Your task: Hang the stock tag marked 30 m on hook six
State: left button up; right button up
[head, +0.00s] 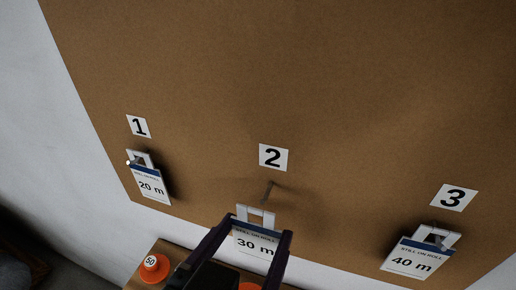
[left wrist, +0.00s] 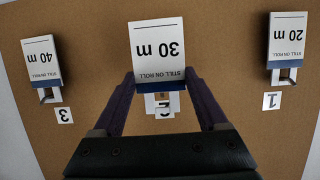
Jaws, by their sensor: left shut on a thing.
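The stock tag marked 30 m (head: 256,243) is white with a blue band and a pale square hanger loop on top. My left gripper (head: 259,227) is shut on it, one dark finger at each side. The loop sits just below the tip of the hook under label 2 (head: 268,191); I cannot tell whether they touch. In the left wrist view the tag (left wrist: 158,48) appears upside down between the fingers (left wrist: 158,76), and its loop partly covers label 2 (left wrist: 163,112). Hook six and my right gripper are not in view.
The 20 m tag (head: 150,184) hangs under label 1 (head: 139,126), and the 40 m tag (head: 409,257) under label 3 (head: 454,197). An orange piece marked 50 (head: 154,266) sits on a wooden surface below. The brown board (head: 300,80) is bare above the labels.

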pick_arm(q)
jog(key=shift+s+a, duration=0.2)
jog(key=shift+s, duration=0.4)
jog(key=shift+s+a, duration=0.2)
jog(key=shift+s, duration=0.35)
dwell(1.3)
